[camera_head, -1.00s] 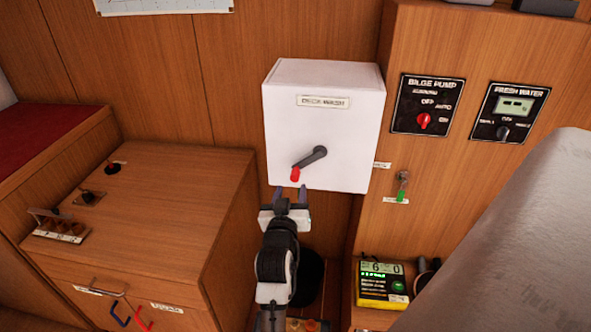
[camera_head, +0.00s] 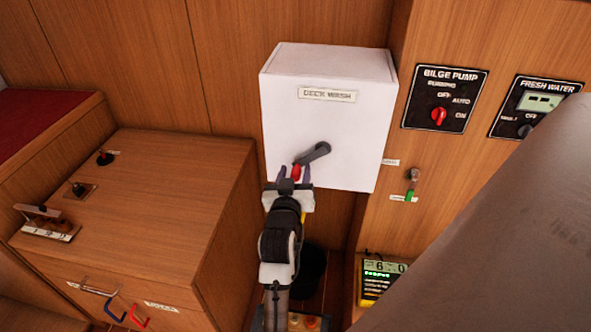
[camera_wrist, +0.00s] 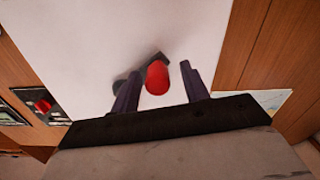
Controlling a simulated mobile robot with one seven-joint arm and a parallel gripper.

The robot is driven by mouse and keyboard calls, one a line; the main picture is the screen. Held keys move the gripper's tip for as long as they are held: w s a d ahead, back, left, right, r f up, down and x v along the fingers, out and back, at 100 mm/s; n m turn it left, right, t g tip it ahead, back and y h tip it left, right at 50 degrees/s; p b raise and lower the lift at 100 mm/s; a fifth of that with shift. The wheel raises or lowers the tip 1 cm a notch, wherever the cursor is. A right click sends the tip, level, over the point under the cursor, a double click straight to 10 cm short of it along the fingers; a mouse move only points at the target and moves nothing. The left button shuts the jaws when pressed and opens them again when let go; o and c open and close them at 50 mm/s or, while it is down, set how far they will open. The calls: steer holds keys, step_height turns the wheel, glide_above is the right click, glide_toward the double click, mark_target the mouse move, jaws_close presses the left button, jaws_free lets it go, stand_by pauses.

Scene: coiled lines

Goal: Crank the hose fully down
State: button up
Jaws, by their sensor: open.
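A white box labelled "DECK WASH" (camera_head: 340,115) is on the wooden wall. A dark grey crank arm (camera_head: 316,152) on its front points down and left to a red knob (camera_head: 296,172). In the wrist view the red knob (camera_wrist: 157,78) stands between the two fingers, with visible gaps on both sides. My gripper (camera_head: 294,174) is open around the knob and not closed on it. The fingers also show in the wrist view (camera_wrist: 160,88). No hose can be made out.
A wooden cabinet (camera_head: 150,200) stands at the left, with small levers on top. At the right are the bilge pump panel (camera_head: 444,98), the fresh water panel (camera_head: 535,108) and a small green-tipped lever (camera_head: 411,187). A large grey surface fills the lower right.

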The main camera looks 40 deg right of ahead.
steer(key=shift+c, duration=0.5)
jaws_close()
steer(key=shift+w+f+n, duration=0.1)
steer(key=shift+f+n, duration=0.05)
steer(key=shift+n, duration=0.15)
